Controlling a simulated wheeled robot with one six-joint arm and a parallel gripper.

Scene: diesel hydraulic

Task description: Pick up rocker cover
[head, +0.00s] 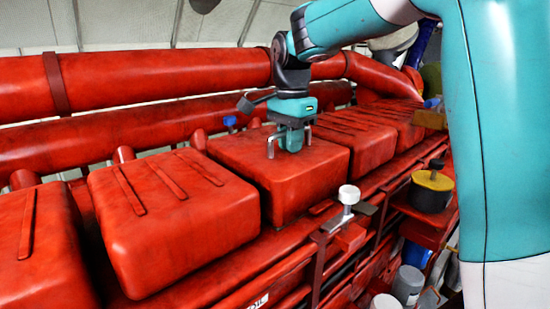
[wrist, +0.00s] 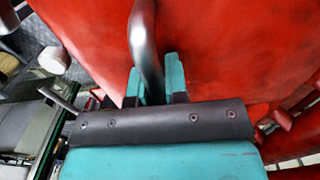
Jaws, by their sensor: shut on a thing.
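Several red box-shaped rocker covers stand in a row along the engine. My gripper (head: 291,138) points down onto the top of one rocker cover (head: 250,165) near the middle of the row. This cover has a grey metal handle (head: 270,149) on top, and my gripper is shut on it. In the wrist view, the curved handle (wrist: 146,45) passes between the two teal fingers of my gripper (wrist: 158,80), and the red cover (wrist: 225,50) fills the background. The cover looks level with its neighbours; I cannot tell whether it is lifted. The fingertips are partly hidden.
A neighbouring cover (head: 170,220) stands to the left and another (head: 355,135) to the right, both close. Thick red pipes (head: 160,80) run behind the row. A white-topped knob (head: 348,195) and a yellow-topped black cylinder (head: 432,182) stand in front.

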